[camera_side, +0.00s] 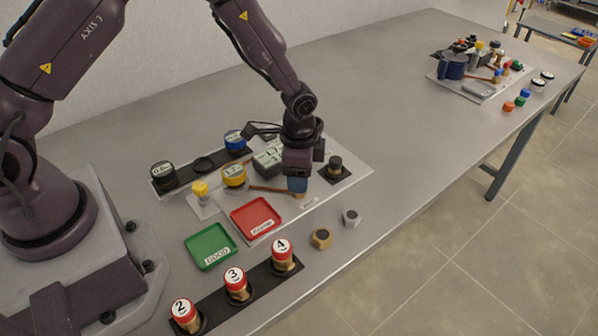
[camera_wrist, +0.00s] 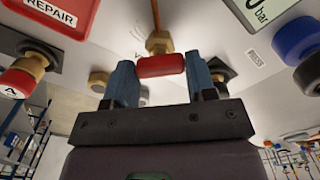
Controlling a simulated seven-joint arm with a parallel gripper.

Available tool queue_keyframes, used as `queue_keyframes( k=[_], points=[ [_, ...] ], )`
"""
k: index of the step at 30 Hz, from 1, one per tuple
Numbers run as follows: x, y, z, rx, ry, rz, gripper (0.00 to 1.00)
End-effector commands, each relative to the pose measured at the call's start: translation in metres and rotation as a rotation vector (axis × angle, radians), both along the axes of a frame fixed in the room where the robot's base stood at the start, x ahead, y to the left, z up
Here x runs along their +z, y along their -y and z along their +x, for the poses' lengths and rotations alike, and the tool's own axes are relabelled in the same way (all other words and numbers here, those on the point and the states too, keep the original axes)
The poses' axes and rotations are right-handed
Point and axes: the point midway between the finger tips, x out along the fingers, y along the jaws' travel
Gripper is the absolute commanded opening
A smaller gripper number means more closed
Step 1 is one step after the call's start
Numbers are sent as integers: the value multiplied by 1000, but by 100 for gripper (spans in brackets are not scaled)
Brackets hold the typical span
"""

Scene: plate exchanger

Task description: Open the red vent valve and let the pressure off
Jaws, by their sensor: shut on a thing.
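The red vent valve handle (camera_wrist: 160,66) shows in the wrist view as a short red bar lying crosswise between my fingertips. Its brass body (camera_wrist: 159,43) sits just beyond it, joined to a copper pipe. My gripper (camera_wrist: 162,80) has its two blue fingers at either end of the red handle, shut on it. In the side view my gripper (camera_side: 298,186) points down at the front end of the copper pipe (camera_side: 270,190), beside a small white label (camera_side: 308,203). The handle is hidden behind the fingers there.
A red tray (camera_side: 240,208) marked REPAIR and a green tray (camera_side: 192,240) marked GOOD lie left of my gripper. Red-capped numbered parts (camera_side: 236,280) stand in front. Brass (camera_side: 320,238) and grey (camera_side: 351,218) hex pieces lie near the table edge.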

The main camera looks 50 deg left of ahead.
Motion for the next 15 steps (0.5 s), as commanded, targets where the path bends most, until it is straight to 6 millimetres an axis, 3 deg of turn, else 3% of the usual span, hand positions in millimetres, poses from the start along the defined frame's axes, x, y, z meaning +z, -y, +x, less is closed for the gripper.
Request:
queue_keyframes(
  k=[15],
  points=[
    [1,0,0,477,0,1,27]
  ],
)
